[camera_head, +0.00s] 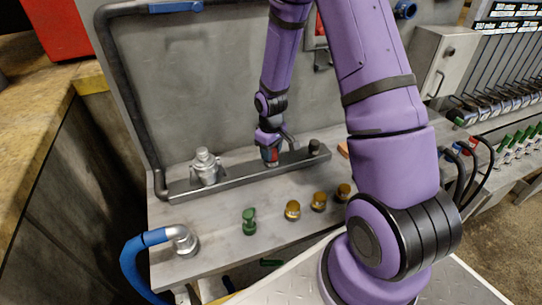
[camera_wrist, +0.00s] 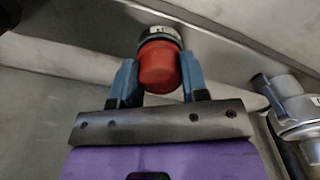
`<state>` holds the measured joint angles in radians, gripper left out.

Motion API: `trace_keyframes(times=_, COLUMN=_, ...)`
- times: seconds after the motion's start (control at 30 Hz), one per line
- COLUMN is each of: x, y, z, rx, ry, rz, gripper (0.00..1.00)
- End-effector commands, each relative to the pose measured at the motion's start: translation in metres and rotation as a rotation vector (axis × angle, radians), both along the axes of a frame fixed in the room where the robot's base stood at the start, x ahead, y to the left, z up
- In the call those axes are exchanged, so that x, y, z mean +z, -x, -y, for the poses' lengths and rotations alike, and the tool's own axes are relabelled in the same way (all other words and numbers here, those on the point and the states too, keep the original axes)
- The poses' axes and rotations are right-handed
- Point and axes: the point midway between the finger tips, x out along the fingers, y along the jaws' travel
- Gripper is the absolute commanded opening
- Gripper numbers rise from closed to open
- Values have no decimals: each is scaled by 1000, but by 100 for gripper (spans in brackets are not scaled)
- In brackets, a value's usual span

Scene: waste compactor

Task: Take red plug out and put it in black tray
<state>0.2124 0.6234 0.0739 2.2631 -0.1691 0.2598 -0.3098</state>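The red plug (camera_head: 272,156) is at the grey rail at the back of the metal worktop. In the wrist view the red plug (camera_wrist: 160,70) shows its rounded red end, with a dark labelled collar behind it at the metal surface. My gripper (camera_head: 270,143) reaches down to it from above. In the wrist view the blue fingers of my gripper (camera_wrist: 160,78) lie against both sides of the plug, with no clear gap. The plug still sits at its fitting. I cannot make out a black tray in either view.
A silver fitting (camera_head: 206,167) stands left on the rail, and a dark knob (camera_head: 314,147) right. A green knob (camera_head: 249,221) and several yellow knobs (camera_head: 319,201) line the worktop front. A blue hose (camera_head: 135,262) is at front left. A grey box (camera_head: 444,59) is at right.

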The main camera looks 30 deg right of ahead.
Motion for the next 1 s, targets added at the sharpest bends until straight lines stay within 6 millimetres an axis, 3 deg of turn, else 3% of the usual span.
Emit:
trace_keyframes(times=0.1, x=0, y=0, z=0, rx=1, ry=0, rz=0, gripper=16)
trace_keyframes(times=0.13, x=0, y=0, z=0, rx=1, ry=0, rz=0, gripper=38)
trace_keyframes(times=0.23, x=0, y=0, z=0, rx=2, ry=0, rz=0, gripper=15)
trace_keyframes(times=0.27, x=0, y=0, z=0, rx=2, ry=0, rz=0, gripper=12)
trace_keyframes(times=0.37, x=0, y=0, z=0, rx=40, ry=-1, rz=0, gripper=12)
trace_keyframes(times=0.63, x=0, y=0, z=0, rx=407, ry=-1, rz=1, gripper=12)
trace_keyframes(times=1.0, x=0, y=0, z=0, rx=469, ry=-1, rz=0, gripper=12)
